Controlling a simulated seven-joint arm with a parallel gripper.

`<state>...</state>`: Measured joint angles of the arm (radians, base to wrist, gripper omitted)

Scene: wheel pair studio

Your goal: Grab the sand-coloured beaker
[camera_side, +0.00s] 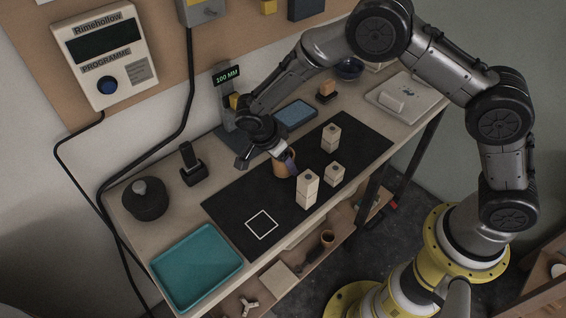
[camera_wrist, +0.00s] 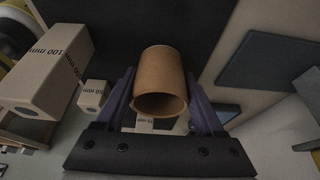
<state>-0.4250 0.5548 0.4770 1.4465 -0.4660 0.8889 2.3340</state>
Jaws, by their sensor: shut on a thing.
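The sand-coloured beaker (camera_wrist: 160,75) is between the two purple fingers of my gripper (camera_wrist: 160,112) in the wrist view, its open rim facing the camera. The fingers press on its two sides, and the gripper is shut on it. In the side view the beaker (camera_side: 283,166) shows as a tan-orange cup on or just above the black mat, partly hidden by my gripper (camera_side: 286,160). I cannot tell whether its base touches the mat.
A tall pale block (camera_side: 307,190) stands close by at the front; two others (camera_side: 331,138) (camera_side: 334,174) are to the right. The black mat (camera_side: 232,207) has a white square outline (camera_side: 262,225) at its left. A teal tray (camera_side: 197,268) lies at the front left.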

